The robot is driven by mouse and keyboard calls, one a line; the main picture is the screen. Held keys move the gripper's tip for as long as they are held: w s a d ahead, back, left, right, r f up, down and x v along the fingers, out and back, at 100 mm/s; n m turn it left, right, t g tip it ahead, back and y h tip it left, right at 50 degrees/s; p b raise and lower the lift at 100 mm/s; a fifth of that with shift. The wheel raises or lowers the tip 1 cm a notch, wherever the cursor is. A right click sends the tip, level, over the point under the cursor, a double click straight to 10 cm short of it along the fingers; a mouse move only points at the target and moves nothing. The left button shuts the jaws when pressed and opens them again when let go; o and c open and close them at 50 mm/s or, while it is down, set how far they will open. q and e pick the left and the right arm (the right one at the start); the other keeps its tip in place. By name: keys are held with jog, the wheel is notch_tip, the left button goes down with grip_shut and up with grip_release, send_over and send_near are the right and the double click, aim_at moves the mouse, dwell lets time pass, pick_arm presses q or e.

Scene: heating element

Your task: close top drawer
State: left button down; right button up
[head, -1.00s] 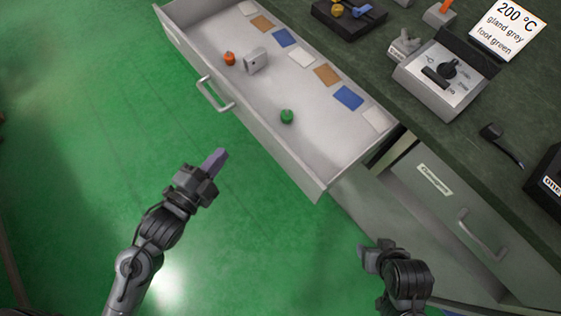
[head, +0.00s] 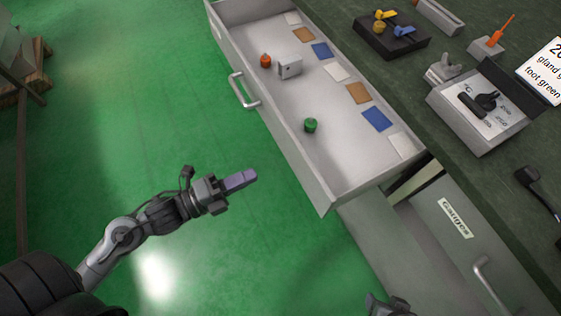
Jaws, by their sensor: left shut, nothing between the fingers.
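The top drawer (head: 335,187) is pulled far out from under the dark green workbench. Its handle (head: 243,91) is on the front panel, facing left. In the drawer stand an orange knob-like piece (head: 265,61), a small grey box (head: 290,67) and a green piece (head: 310,125), beside several coloured cards. My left gripper (head: 243,180) is shut and empty, over the green floor. It is below the handle in the picture and left of the drawer's near corner, apart from both. Only a small part of my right gripper (head: 385,304) shows at the bottom edge.
A second drawer front (head: 462,240) with a label and a handle sits below the bench at right. On the bench (head: 450,155) are a control box (head: 478,112), a black tray with coloured parts (head: 391,36) and a dark tool (head: 537,188).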

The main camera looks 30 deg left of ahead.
aim_at(292, 156)
pick_arm(q)
jog(key=b+x, duration=0.2)
jog(key=x, duration=0.6)
jog(key=shift+w+b, duration=0.1)
jog(key=shift+b, duration=0.3)
jog(key=shift+w+d, duration=0.15)
jog(key=shift+w, duration=0.2)
jog(key=shift+w+r, duration=0.1)
jog(key=shift+d, duration=0.1)
